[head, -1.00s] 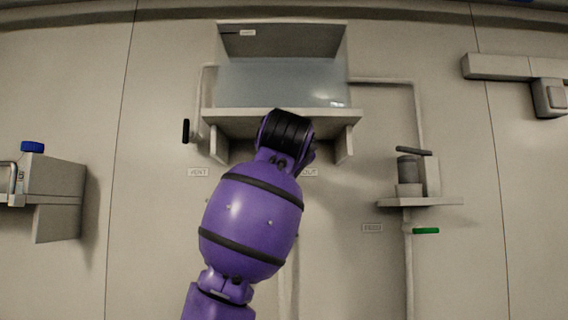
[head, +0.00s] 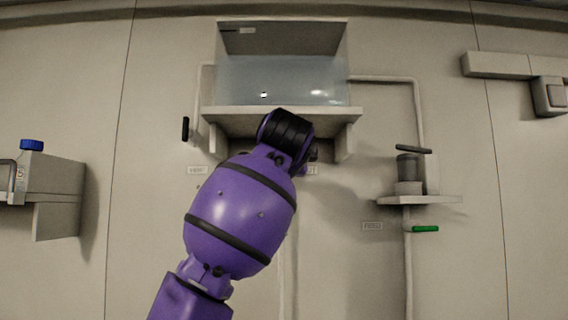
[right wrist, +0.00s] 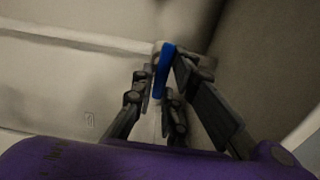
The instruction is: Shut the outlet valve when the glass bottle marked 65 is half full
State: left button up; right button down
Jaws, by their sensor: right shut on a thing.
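A glass-fronted tank (head: 240,80) of pale liquid stands on a wall shelf in the head view. My right arm reaches up to just below it, and its wrist hides most of the OUT label (head: 311,170) and the outlet valve there. In the right wrist view my right gripper (right wrist: 166,88) is shut on a blue lever (right wrist: 163,70), which stands between its fingers. In the head view the fingers are hidden behind the wrist. No bottle marked 65 can be made out, so its fill level cannot be seen. My left gripper is not in view.
A black lever (head: 185,129) is left of the tank, above the VENT label (head: 198,170). A green lever (head: 425,229) sits below the right shelf (head: 440,200), near the FEED label (head: 372,226). A blue-capped item (head: 32,145) is at the far left.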

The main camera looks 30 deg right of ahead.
jog(key=shift+s+r, duration=0.15)
jog(key=shift+r, duration=0.2)
jog(key=c, duration=1.8)
grip_release()
jog(key=shift+f, duration=0.15)
jog(key=shift+f, duration=0.1)
jog(key=v, duration=1.2)
jog(key=shift+f, duration=0.1)
